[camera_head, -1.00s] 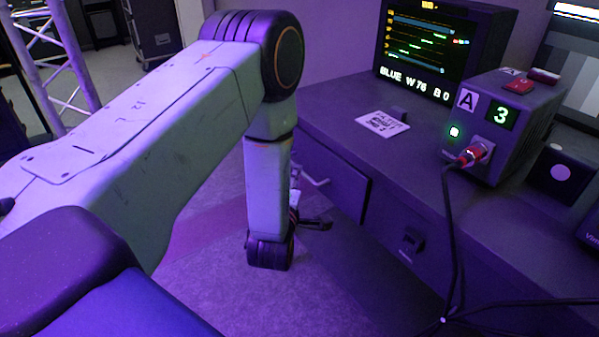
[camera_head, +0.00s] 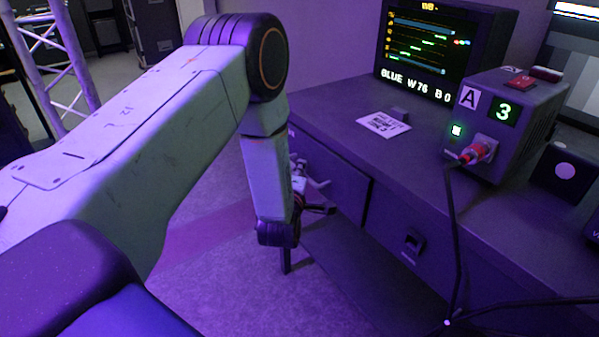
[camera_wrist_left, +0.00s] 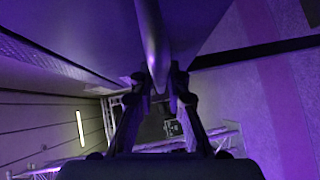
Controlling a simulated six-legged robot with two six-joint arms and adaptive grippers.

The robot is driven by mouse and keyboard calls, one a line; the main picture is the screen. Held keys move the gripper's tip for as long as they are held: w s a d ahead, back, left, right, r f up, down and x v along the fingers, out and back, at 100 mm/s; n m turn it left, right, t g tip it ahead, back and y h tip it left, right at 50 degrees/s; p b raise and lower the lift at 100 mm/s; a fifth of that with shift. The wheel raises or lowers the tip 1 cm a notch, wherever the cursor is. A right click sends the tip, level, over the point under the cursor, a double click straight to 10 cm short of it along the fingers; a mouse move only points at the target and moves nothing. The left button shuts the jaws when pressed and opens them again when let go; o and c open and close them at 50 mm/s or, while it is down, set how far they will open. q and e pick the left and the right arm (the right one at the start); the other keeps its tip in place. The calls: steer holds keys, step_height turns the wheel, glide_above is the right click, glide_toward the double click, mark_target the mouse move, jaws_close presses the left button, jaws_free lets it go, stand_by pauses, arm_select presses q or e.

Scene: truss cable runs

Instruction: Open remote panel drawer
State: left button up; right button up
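The drawer (camera_head: 345,185) is a dark panel in the front of the desk, at its left part, and looks closed. Its pale bar handle (camera_head: 320,184) sticks out and is partly hidden by my left gripper (camera_head: 314,196). In the left wrist view the handle (camera_wrist_left: 152,40) comes down from the top centre, with its end between the two fingertips of my left gripper (camera_wrist_left: 160,80). The fingers are apart, one on each side of the handle; whether either touches it I cannot tell. My right gripper is not in view.
The desk top carries a monitor (camera_head: 437,45), a paper card (camera_head: 383,124) and a grey box marked A 3 (camera_head: 510,115) with a cable (camera_head: 452,230) hanging over the front. A second front panel with a latch (camera_head: 413,241) lies to the right. Floor (camera_head: 230,285) is clear below my arm.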

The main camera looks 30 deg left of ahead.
arm_select(q)
jaws_close()
stand_by(0.5)
